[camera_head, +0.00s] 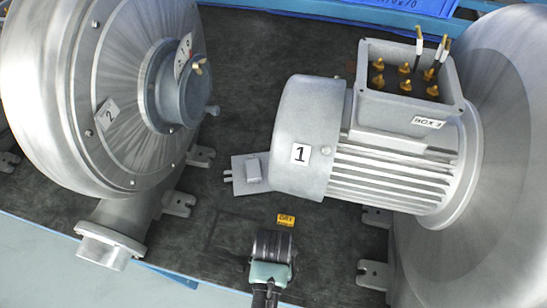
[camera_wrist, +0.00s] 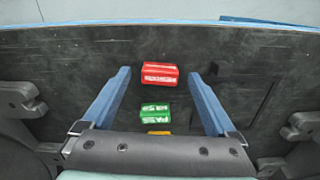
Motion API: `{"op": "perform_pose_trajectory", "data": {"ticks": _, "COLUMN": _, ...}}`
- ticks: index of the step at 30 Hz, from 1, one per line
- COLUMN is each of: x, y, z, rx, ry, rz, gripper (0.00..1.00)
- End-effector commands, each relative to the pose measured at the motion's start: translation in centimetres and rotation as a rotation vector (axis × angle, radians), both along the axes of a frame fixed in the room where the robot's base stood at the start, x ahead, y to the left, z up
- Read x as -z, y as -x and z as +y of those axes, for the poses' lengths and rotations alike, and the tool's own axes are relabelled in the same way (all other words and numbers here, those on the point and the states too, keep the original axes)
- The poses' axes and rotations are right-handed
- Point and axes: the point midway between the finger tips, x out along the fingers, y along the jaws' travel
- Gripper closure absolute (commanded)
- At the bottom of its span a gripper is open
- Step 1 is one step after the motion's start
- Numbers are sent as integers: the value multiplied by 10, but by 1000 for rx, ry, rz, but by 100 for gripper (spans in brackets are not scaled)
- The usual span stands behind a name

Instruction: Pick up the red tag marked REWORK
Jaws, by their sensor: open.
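The red tag (camera_wrist: 159,73) lies on the dark bench mat in the wrist view, with white lettering upside down and too small to read surely. My gripper (camera_wrist: 160,76) is open, its two blue fingers apart on either side of the red tag, with nothing between them held. I cannot tell the height of the fingertips above the mat. In the head view my gripper (camera_head: 271,262) is seen from above, its fingers hidden, and the red tag is not visible there.
A motor marked 1 (camera_head: 365,150) and a blower marked 2 (camera_head: 90,80) flank the mat.

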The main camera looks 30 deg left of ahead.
Motion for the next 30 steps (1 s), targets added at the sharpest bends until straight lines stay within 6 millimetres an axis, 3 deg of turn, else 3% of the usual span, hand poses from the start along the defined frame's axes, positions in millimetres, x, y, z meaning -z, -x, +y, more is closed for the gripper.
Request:
{"op": "perform_pose_trajectory", "data": {"ticks": 4, "x": 12, "y": 0, "z": 0, "rx": 0, "ry": 0, "rz": -1, "gripper": 7}}
{"op": "perform_pose_trajectory", "data": {"ticks": 11, "x": 13, "y": 0, "z": 0, "rx": 1, "ry": 0, "rz": -2, "gripper": 7}}
{"op": "perform_pose_trajectory", "data": {"ticks": 25, "x": 13, "y": 0, "z": 0, "rx": 1, "ry": 0, "rz": -1, "gripper": 92}}
{"op": "perform_pose_trajectory", "data": {"ticks": 26, "x": 13, "y": 0, "z": 0, "rx": 0, "ry": 0, "rz": -1, "gripper": 97}}
{"op": "perform_pose_trajectory", "data": {"ticks": 30, "x": 13, "y": 0, "z": 0, "rx": 1, "ry": 0, "rz": -2, "gripper": 97}}
